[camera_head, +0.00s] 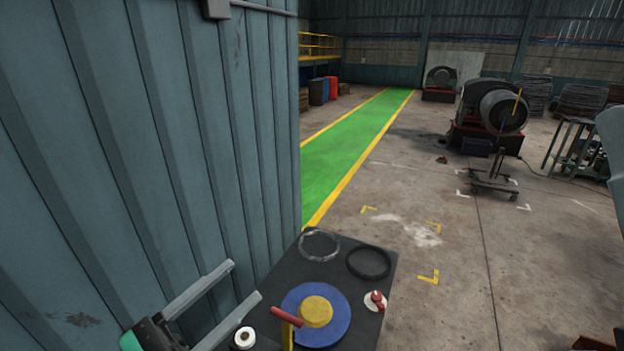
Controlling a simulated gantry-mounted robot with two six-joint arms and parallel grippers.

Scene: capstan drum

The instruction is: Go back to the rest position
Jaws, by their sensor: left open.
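My left gripper (246,280) comes in from the lower left, its two grey fingers spread apart and empty. It is just left of a dark table (298,268). On the table is a blue disc (338,328) with a yellow hub (315,311). A red handle (284,317) on a yellow post (287,338) stands at the disc's left side. A white roll (244,338) sits near the lower finger. My right gripper does not show clearly.
A silvery ring (320,246), a black ring (369,262) and a red knob on a white base (376,300) are on the table. A corrugated blue wall (150,150) stands close on the left. Open concrete floor (480,260) lies to the right; machines stand farther back.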

